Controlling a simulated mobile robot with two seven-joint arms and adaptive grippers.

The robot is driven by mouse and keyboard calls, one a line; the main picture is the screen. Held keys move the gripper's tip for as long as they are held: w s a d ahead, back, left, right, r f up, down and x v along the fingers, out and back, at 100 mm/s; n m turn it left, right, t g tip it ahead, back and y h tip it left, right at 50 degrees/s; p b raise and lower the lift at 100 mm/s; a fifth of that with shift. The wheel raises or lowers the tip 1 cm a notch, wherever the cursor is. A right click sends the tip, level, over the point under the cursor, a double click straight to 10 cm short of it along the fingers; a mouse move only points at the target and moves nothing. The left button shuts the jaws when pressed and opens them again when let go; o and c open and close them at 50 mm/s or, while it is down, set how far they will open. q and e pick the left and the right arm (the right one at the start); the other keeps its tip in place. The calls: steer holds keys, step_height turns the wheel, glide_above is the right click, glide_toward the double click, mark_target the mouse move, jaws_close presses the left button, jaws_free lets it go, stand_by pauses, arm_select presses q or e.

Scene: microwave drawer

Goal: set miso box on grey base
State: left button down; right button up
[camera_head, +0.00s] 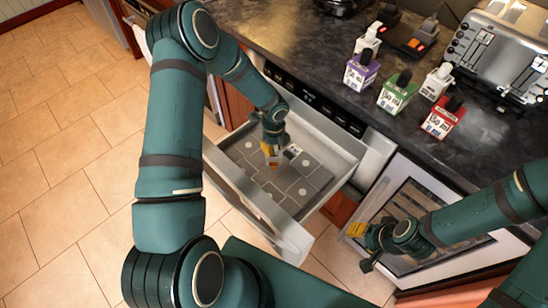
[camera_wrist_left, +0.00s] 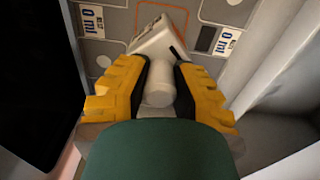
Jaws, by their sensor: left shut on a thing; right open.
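The grey base (camera_head: 312,177) lies inside the open drawer, marked with outlined fields and small labels; it also shows in the left wrist view (camera_wrist_left: 120,22). My left gripper (camera_head: 269,149) is down in the drawer over the base. In the left wrist view its yellow fingers (camera_wrist_left: 160,85) are shut on the round white neck (camera_wrist_left: 160,82) of a white box (camera_wrist_left: 160,40). The box looks tilted, near an orange outline; I cannot tell whether it touches the base. Its label is not readable, so I cannot confirm it is the miso box. My right gripper (camera_head: 357,230) is open and empty.
The drawer's front wall (camera_head: 250,205) and side walls enclose the base. On the dark counter stand a purple box (camera_head: 361,72), a green box (camera_head: 397,94), a red box (camera_head: 444,118), white-capped bottles and a toaster (camera_head: 500,50). Floor at left is clear.

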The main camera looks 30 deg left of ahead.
arm_select(q)
steer(key=shift+f+b, duration=0.5)
steer(key=shift+f, duration=1.8)
steer(key=shift+r, duration=0.1)
steer(key=c, duration=0.8)
jaws_free()
steer(key=shift+c, duration=0.2)
step_height(320, 180, up, 12)
steer(key=p, duration=0.2)
steer(key=shift+p, duration=0.4)
